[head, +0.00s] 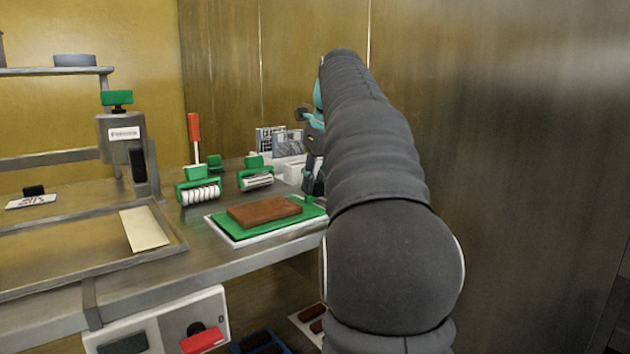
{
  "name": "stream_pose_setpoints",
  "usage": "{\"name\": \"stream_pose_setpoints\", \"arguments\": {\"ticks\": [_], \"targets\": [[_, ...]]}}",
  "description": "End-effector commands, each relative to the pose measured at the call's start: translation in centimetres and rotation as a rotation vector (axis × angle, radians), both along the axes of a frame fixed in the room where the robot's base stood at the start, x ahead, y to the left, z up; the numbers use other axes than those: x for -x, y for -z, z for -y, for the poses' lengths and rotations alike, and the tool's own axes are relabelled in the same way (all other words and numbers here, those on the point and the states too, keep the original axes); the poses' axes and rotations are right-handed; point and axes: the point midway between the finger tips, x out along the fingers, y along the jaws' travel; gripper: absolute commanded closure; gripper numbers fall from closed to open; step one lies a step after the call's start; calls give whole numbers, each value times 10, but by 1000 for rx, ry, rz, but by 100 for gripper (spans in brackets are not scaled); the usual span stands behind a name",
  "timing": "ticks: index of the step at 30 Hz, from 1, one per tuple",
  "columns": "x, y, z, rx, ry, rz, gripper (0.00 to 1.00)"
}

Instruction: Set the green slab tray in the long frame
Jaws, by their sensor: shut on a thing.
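The green slab tray (227,222) lies on the metal counter with a brown slab (264,212) on top. A white edge shows beneath its front side. My gripper (313,188) is at the tray's right end, shut on it; my arm hides part of the fingers and the tray's right corner. A wide metal frame (176,240) with a raised rim lies to the left of the tray. I cannot tell whether this or the white edging under the tray is the long frame.
A beige card (144,229) lies inside the metal frame's right end. Green-framed rollers (198,192) and (257,180), the second roller, stand behind the tray. A hopper (122,136) stands at the left. A control panel with a red button (203,340) is on the counter front.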

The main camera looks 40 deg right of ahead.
Motion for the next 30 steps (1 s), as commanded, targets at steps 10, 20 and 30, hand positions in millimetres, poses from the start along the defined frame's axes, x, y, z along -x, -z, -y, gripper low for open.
{"name": "stream_pose_setpoints", "arguments": {"ticks": [10,20,30], "targets": [[0,5,0,0,0,1,100],[0,5,0,0,0,1,48],[2,-4,1,1,0,2,48]]}}
